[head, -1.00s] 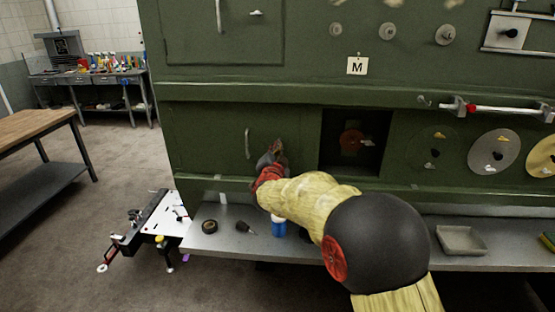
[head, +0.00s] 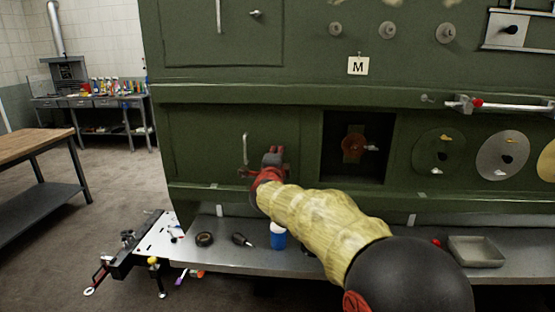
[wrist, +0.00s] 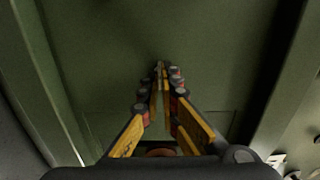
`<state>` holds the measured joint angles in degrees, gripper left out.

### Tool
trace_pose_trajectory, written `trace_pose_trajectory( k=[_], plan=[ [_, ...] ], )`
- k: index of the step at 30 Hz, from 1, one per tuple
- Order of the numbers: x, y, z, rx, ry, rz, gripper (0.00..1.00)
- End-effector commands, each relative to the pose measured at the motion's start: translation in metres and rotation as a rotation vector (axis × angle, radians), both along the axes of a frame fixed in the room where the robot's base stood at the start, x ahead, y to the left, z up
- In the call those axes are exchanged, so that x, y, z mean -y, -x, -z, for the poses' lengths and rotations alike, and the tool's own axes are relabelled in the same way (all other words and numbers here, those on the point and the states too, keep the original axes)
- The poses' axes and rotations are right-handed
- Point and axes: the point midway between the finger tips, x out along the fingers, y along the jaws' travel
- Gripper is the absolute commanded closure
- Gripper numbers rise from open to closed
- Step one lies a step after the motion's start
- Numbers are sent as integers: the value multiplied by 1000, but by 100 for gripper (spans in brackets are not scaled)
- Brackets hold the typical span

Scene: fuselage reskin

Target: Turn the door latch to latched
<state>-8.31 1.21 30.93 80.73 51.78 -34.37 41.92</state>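The lower door (head: 205,130) is a dark green panel in the green fuselage wall, with a pale upright handle (head: 246,148). It appears closed. My gripper (head: 262,163) is in front of this door, just right of and below the handle. In the wrist view, the yellow finger links converge and the fingertips (wrist: 160,66) come together towards a plain green surface. I cannot make out a latch on the lower door; my gripper and arm cover that part. Whether the fingertips touch the door is not clear. The upper door has a small pale latch (head: 256,13).
A dark square opening (head: 372,120) with a red part inside is right of my gripper. A grey shelf (head: 340,257) below carries a blue bottle (head: 278,236), a black roll (head: 204,239) and a tray (head: 475,250). A wooden table (head: 35,144) stands left, with open floor between.

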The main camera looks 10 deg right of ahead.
Motion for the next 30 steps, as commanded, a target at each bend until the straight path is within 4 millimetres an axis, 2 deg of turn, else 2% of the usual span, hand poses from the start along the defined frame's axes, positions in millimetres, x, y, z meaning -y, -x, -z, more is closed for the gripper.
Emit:
trace_pose_trajectory(
  k=[19,21,30],
  plan=[
    [0,0,2,11,-45,0,100],
    [0,0,2,11,-45,0,92],
    [0,0,1,12,-43,0,78]
  ],
)
